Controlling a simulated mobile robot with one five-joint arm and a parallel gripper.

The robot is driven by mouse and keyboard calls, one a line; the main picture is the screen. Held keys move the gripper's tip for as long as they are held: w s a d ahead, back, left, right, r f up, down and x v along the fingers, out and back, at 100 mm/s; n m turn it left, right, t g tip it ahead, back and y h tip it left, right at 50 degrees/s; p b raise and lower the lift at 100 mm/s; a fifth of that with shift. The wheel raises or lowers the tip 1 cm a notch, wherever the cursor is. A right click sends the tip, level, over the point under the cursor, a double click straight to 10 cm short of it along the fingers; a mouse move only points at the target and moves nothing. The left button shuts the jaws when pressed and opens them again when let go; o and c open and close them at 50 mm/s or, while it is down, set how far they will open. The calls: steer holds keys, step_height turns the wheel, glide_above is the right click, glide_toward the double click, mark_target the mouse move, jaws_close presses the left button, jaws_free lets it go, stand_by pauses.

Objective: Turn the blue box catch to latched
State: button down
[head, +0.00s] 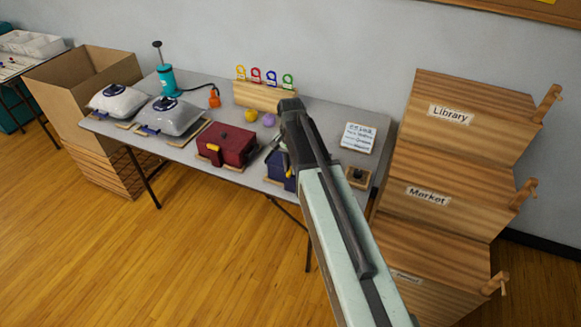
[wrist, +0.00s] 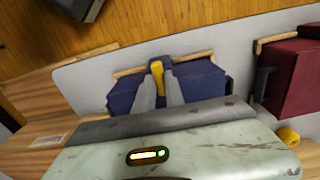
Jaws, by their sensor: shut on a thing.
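The blue box (head: 281,168) stands on the table, mostly hidden behind my arm in the head view. In the wrist view the blue box (wrist: 205,85) lies just beyond my gripper. Its yellow catch (wrist: 157,76) sits between the two grey fingertips of my gripper (wrist: 158,88), which are shut on it. In the head view my gripper (head: 283,158) reaches down at the front of the box, and the catch is too small there to tell its position.
A red box (head: 228,146) with a yellow catch stands left of the blue box. It also shows in the wrist view (wrist: 292,80). Wooden bins labelled Library (head: 460,125) and Market (head: 440,185) stand at the right.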

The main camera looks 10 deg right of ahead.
mark_target(290, 169)
steer(key=c, duration=1.4)
jaws_free()
step_height(290, 169, up, 8)
steer(key=p, duration=0.8)
steer(key=shift+f, duration=0.1)
steer(key=s+n, duration=0.7)
steer(key=s, duration=0.7)
steer(key=shift+s+a, duration=0.15)
steer(key=shift+s, duration=0.25)
